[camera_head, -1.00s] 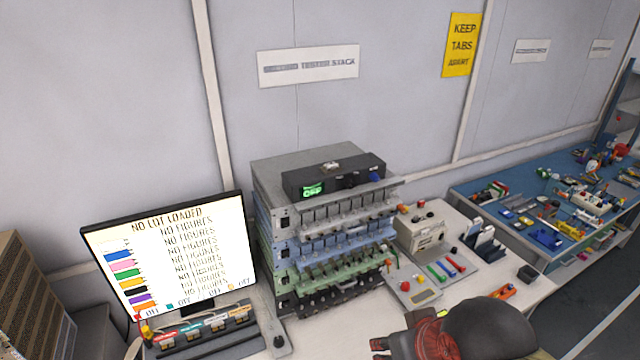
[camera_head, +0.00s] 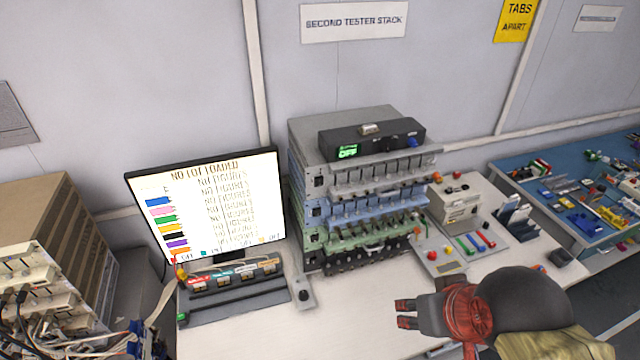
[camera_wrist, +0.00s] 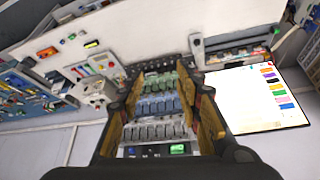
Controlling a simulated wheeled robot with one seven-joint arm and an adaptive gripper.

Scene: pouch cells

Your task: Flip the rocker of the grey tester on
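The grey tester (camera_head: 383,178) is the top unit of the tester stack, with a row of cell slots along its front. Its small black rocker (camera_head: 319,181) is at the left end of the front; which way it is tipped is too small to tell. A dark box on top has a green display (camera_head: 348,152) reading OFF. My gripper (camera_head: 404,314) is in front of the stack, lower right, apart from it. In the wrist view my gripper (camera_wrist: 166,100) has its fingers wide apart, with nothing between them; the stack shows upside down beyond.
Blue (camera_head: 365,208), green (camera_head: 352,239) and black (camera_head: 365,259) testers sit below the grey one. A monitor (camera_head: 215,205) stands left, a small tray (camera_head: 235,297) before it. A beige device (camera_head: 456,212) and button panel (camera_head: 440,258) are right. The bench front is clear.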

